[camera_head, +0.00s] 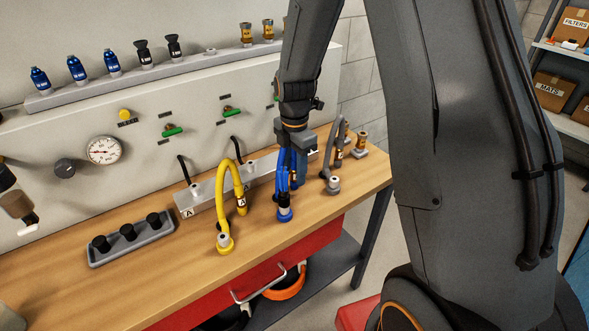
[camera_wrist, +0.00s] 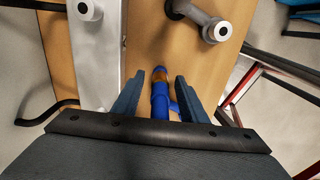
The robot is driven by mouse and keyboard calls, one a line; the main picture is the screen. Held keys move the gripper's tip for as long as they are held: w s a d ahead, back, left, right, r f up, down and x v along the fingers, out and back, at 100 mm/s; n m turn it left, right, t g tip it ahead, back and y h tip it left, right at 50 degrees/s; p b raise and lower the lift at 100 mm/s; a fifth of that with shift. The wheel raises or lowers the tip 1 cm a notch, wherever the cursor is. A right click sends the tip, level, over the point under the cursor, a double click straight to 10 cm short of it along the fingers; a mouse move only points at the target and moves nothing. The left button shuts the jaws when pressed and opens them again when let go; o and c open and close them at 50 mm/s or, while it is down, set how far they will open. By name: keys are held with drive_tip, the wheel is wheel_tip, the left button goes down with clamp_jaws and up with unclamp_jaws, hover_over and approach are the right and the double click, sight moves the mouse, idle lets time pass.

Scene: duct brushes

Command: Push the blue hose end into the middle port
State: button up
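The blue hose (camera_head: 281,182) rises from a blue base fitting (camera_head: 284,214) on the bench and loops up under my gripper (camera_head: 295,168). In the wrist view the blue hose end (camera_wrist: 159,96), with a brass-coloured part, lies between my gripper's fingers (camera_wrist: 159,82). A gap shows on each side of it, so the fingers are apart around it. The pale port block (camera_head: 214,199) stands behind the hoses; it also shows left of the fingers in the wrist view (camera_wrist: 97,60). The arm and hoses hide part of its right half, and I cannot make out the middle port clearly.
A yellow hose (camera_head: 222,190) loops to the left and a grey hose (camera_head: 334,150) stands close on the right. A tray with black knobs (camera_head: 131,237) lies at the left. The bench front (camera_head: 270,238) is bare. A panel with gauge and valves stands behind.

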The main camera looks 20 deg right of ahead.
sight(295, 159)
idle(0.4)
clamp_jaws()
drive_tip(key=shift+r, duration=0.1)
drive_tip(key=shift+r+p, duration=2.45)
drive_tip(key=shift+r, duration=0.5)
